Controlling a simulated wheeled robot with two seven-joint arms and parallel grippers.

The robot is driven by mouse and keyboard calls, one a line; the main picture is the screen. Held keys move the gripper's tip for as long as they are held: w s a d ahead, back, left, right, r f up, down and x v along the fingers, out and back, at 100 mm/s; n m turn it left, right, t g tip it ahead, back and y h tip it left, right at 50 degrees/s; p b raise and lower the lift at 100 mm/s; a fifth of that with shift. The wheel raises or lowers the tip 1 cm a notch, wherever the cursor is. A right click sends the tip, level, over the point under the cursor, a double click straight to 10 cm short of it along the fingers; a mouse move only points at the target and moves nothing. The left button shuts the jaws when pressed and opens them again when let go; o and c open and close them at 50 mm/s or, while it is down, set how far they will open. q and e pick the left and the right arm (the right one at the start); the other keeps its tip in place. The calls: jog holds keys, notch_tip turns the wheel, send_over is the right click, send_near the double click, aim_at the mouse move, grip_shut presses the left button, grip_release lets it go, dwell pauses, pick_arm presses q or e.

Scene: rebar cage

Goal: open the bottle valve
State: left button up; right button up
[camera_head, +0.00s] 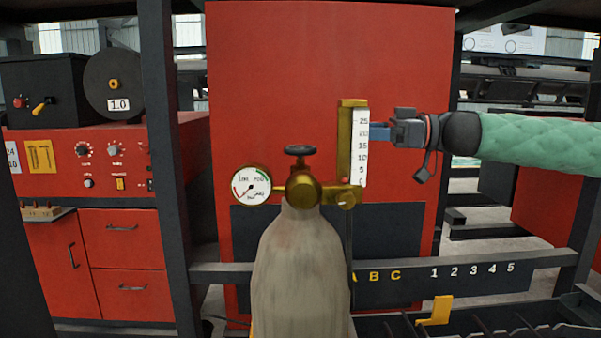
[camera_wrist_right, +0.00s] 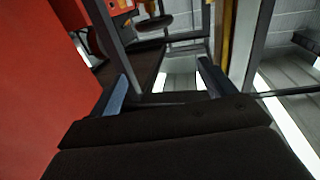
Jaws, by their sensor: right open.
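The grey gas bottle (camera_head: 298,275) stands upright at the centre of the head view. Its brass valve body (camera_head: 304,191) carries a small black handwheel (camera_head: 300,151) on top. A round pressure gauge (camera_head: 251,186) sits on the left of the valve, and a brass flowmeter with a white scale (camera_head: 360,148) rises on the right. My right gripper (camera_head: 376,132) comes in from the right, its blue fingers beside the flowmeter scale; I cannot tell whether they touch it. In the wrist view the right gripper (camera_wrist_right: 162,88) is open with nothing between its fingers. My left gripper is out of view.
A red panel (camera_head: 290,60) stands behind the bottle. A dark rail with letters and numbers (camera_head: 430,277) crosses right of it, above a yellow bracket (camera_head: 436,311). A red cabinet (camera_head: 95,235) and a dark post (camera_head: 168,150) are at the left.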

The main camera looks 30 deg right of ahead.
pick_arm(q)
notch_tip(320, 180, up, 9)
jog(key=b, duration=0.4)
pick_arm(e)
send_near(304, 148)
jog(key=p+x, duration=0.2)
jog(key=x, duration=0.1)
jog(key=p+x, duration=0.3)
jog(key=f+p+x, duration=0.1)
jog(key=p+x, duration=0.1)
jog(key=x, duration=0.2)
jog(key=shift+w+d+p, duration=0.15)
jog(key=shift+p, duration=0.25)
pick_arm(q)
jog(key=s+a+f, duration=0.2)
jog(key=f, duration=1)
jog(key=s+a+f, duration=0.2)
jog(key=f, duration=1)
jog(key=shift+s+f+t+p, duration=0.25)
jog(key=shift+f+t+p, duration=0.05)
pick_arm(e)
jog(key=shift+w+a, duration=0.25)
jog(key=shift+a, duration=0.05)
jog(key=c, duration=1)
